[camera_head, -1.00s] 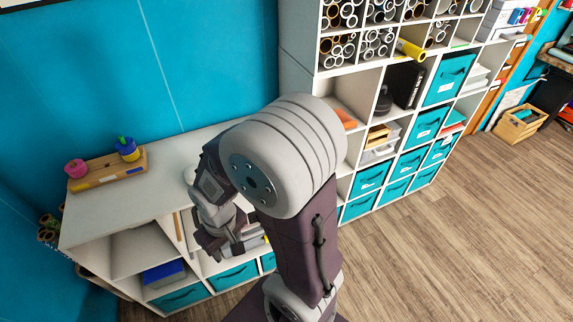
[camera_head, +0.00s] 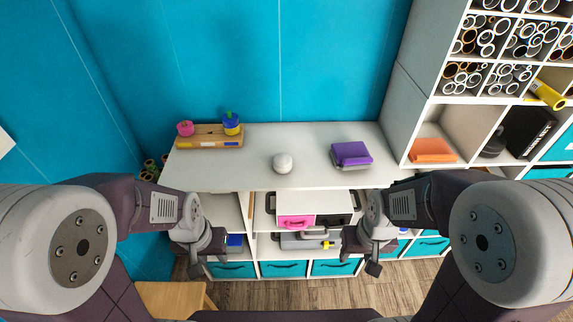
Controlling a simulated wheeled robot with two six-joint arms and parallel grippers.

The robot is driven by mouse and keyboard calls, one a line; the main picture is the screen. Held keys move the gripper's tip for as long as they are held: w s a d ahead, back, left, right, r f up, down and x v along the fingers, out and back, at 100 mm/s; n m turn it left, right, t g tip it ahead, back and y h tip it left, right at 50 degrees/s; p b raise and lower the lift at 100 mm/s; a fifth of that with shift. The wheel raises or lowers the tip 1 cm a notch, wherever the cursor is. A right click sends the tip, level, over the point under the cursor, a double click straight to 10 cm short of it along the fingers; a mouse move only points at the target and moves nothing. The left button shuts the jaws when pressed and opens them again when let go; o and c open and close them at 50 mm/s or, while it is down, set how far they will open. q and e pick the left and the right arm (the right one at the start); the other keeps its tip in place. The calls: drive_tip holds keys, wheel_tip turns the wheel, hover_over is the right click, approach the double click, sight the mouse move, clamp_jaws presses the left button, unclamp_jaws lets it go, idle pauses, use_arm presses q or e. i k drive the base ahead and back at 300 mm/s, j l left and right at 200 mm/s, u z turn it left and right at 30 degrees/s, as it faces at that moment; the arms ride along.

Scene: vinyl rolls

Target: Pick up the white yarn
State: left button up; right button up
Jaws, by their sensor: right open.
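The white yarn (camera_head: 282,162) is a small round ball on the white shelf top (camera_head: 310,178), near its front edge at the middle. My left gripper (camera_head: 208,256) hangs in front of the shelf, lower and to the left of the yarn, with its fingers apart and nothing between them. My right gripper (camera_head: 362,256) hangs in front of the shelf, lower and to the right of the yarn, open and empty. Neither gripper touches the yarn.
A wooden block with pink and blue yarn (camera_head: 210,143) stands at the left of the shelf top. A purple stack (camera_head: 351,154) lies to the right of the yarn. A tall cubby unit (camera_head: 405,110) borders the right side. A wooden stool (camera_head: 170,298) stands low at left.

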sight(282, 162)
drive_tip(key=i+l+u, duration=0.2)
drive_tip(key=u, duration=0.2)
drive_tip(key=i+l+u, duration=0.15)
drive_tip(key=u, duration=0.3)
drive_tip(key=i+l+u, duration=0.1)
drive_tip(key=l+u, duration=0.75)
drive_tip(key=i+j, duration=0.05)
drive_tip(key=j, duration=0.05)
